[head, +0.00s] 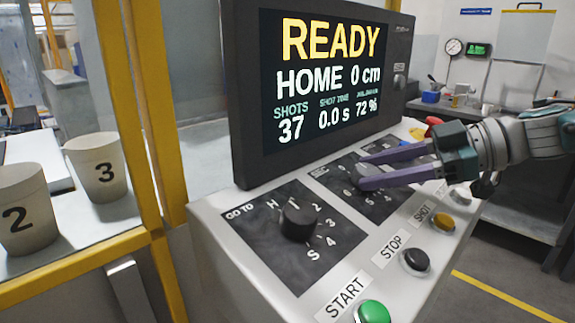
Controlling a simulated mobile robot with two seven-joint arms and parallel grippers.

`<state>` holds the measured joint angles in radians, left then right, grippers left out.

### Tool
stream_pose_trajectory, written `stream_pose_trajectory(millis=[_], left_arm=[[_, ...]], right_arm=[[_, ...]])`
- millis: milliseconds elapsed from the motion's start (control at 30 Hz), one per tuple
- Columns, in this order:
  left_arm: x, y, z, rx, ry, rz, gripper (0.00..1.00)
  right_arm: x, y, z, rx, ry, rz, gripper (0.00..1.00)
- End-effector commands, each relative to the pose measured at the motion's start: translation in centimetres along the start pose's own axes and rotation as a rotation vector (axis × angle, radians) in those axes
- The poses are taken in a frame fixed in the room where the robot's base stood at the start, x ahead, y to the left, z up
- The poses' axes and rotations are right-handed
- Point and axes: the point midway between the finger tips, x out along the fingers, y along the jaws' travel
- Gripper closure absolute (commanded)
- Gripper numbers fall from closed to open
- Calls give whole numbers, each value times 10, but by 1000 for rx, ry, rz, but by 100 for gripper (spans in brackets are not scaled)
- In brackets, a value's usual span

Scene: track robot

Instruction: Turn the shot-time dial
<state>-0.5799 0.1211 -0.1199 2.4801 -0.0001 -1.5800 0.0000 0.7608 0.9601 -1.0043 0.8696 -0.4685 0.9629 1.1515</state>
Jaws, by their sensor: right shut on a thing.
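The shot-time dial (374,171) is on the second black panel (330,176) of the sloped console, below the screen. My right gripper (363,172) reaches in from the right with two purple fingers, one on each side of this dial, and is shut on it. The fingers and the hand hide most of the dial and part of its scale. The screen (325,80) reads READY, HOME 0 cm, 37 shots, shot time 0.0 s and 72 %. My left gripper is not in view.
The black GO TO dial (299,221) is nearer on the console. Along the front edge are a green START button (373,312), a black STOP button (416,260) and a yellow SHOT button (443,222). Cups 2 (25,212) and 3 (96,168) stand left behind a yellow frame (150,100).

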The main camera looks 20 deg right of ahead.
Motion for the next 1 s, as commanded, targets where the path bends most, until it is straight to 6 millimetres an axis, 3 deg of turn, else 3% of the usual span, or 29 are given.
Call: stream_pose_trajectory(millis=[67, 100, 333, 667, 1000], left_arm=[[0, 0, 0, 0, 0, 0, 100], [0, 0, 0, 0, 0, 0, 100], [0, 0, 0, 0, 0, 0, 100], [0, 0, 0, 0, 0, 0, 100], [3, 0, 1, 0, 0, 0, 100]], right_arm=[[0, 0, 0, -2, 0, 1, 100], [0, 0, 0, -2, 0, 0, 45], [0, 0, 0, -1, 1, 0, 20], [-6, 0, 1, 1, -1, 2, 20], [-70, 0, 2, 1, -3, 2, 20]])
